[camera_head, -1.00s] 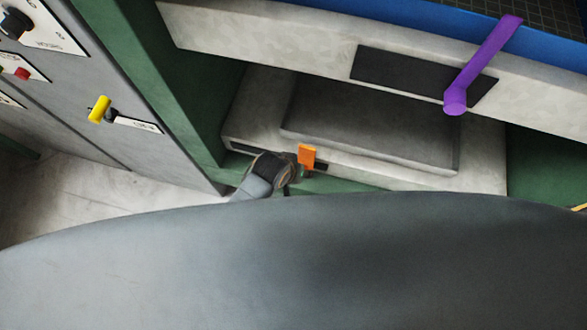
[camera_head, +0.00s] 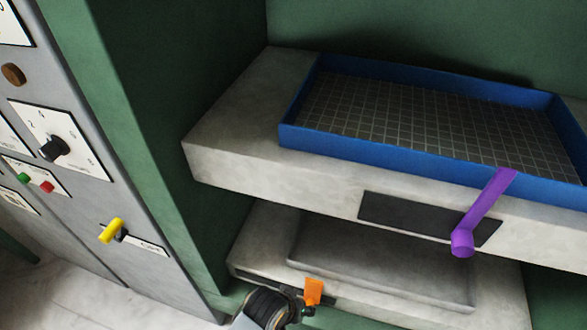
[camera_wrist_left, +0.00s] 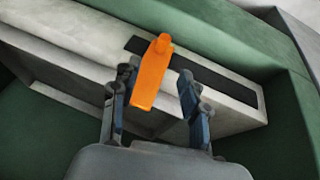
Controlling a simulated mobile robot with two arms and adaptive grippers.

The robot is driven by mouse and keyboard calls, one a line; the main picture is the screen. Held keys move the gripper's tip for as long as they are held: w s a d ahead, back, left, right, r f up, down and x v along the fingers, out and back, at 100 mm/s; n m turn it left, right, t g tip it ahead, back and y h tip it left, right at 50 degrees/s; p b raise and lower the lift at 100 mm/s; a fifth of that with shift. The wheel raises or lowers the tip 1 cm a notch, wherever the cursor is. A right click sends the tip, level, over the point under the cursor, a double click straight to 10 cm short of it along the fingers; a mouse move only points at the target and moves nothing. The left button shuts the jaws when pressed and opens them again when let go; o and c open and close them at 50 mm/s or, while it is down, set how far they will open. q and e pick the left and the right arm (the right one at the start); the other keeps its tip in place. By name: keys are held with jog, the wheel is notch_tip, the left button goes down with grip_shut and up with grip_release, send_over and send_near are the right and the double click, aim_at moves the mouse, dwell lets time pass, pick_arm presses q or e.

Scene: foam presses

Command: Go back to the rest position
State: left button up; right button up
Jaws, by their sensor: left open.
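My left gripper (camera_wrist_left: 155,95) is open in the left wrist view, with a finger on each side of an orange handle (camera_wrist_left: 152,72). The handle stands out from a dark slot strip on the lower press slab. In the head view the same orange handle (camera_head: 313,291) is near the bottom, and my left arm's end (camera_head: 268,308) is just left of it, with its fingers mostly hidden. I cannot tell whether the fingers touch the handle. My right gripper is not in view.
A blue tray (camera_head: 335,138) with a grid floor sits on the upper slab (camera_head: 225,162). A purple lever (camera_head: 484,212) hangs at its front. The lower slab (camera_head: 385,262) is below. A grey control cabinet (camera_head: 85,200) with a yellow handle (camera_head: 112,231) and a black dial (camera_head: 54,148) stands at the left.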

pick_arm(q)
jog(key=s+a+f+y, duration=0.1)
jog(key=s+a+f, duration=0.2)
jog(key=a+f, duration=0.3)
jog(key=s+a+f+n+g, duration=0.1)
jog(key=s+a+f, duration=0.2)
jog(key=f, duration=0.5)
jog(key=s+a+f+y, duration=0.1)
jog(key=s+a+f, duration=0.2)
jog(key=a+f, duration=0.3)
jog(key=s+a+f, duration=0.3)
jog(key=s, duration=0.3)
jog(key=s+a+f+g+y, duration=0.1)
jog(key=s+a+f, duration=0.3)
jog(key=s, duration=0.2)
jog(key=s+a+f, duration=0.4)
jog(key=s, duration=0.3)
jog(key=shift+a+y, duration=0.15)
jog(key=shift+y, duration=0.15)
jog(key=shift+s+r, duration=0.1)
